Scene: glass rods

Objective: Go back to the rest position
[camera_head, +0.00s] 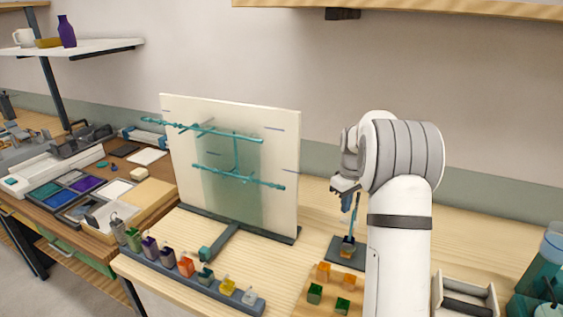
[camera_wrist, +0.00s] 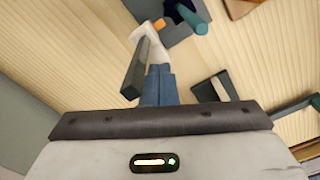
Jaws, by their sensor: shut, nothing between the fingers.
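My gripper (camera_head: 347,206) is in the air above the bench, at the end of my white arm, right of the upright white panel (camera_head: 281,180). Its blue fingers point down and look closed and empty. They are above a small dark stand (camera_head: 336,252) holding a thin blue-teal upright piece and an orange part. In the wrist view my gripper (camera_wrist: 150,42) reaches up from the bottom, and the dark stand (camera_wrist: 178,30) lies beyond its tips. The exact gap between fingertips and stand is hard to tell.
Teal glass rods (camera_head: 238,175) are mounted on the panel. A rack (camera_head: 170,268) with several coloured blocks lies along the front edge. Small orange and green blocks (camera_head: 315,293) sit nearer. A white tray (camera_head: 492,294) and teal containers (camera_head: 545,270) are at right. A wooden shelf (camera_head: 430,10) hangs above.

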